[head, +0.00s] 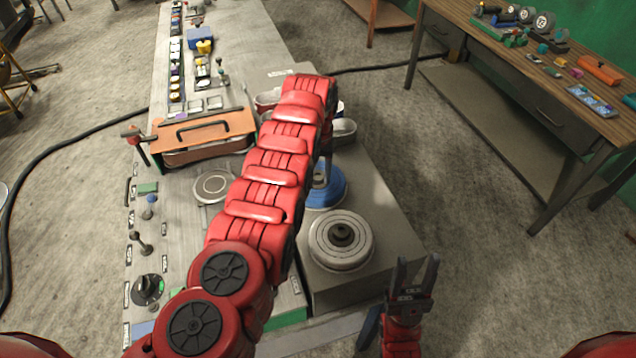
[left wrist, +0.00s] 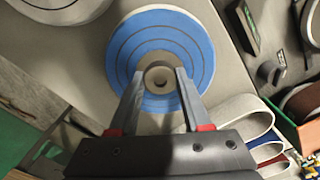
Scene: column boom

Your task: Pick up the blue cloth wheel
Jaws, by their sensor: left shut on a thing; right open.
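The blue cloth wheel (head: 331,192) lies flat at the machine's right side in the head view, largely hidden behind my red left arm. I cannot tell whether the wheel is clear of the surface. My right gripper (head: 412,268) is open and empty, low in the head view, near the bench's front right corner.
A white-grey wheel (head: 341,252) with a dark hub lies just in front of the blue one. An orange-lidded box (head: 204,133) and control knobs stand left. A wooden table (head: 545,85) with parts stands right, across open floor.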

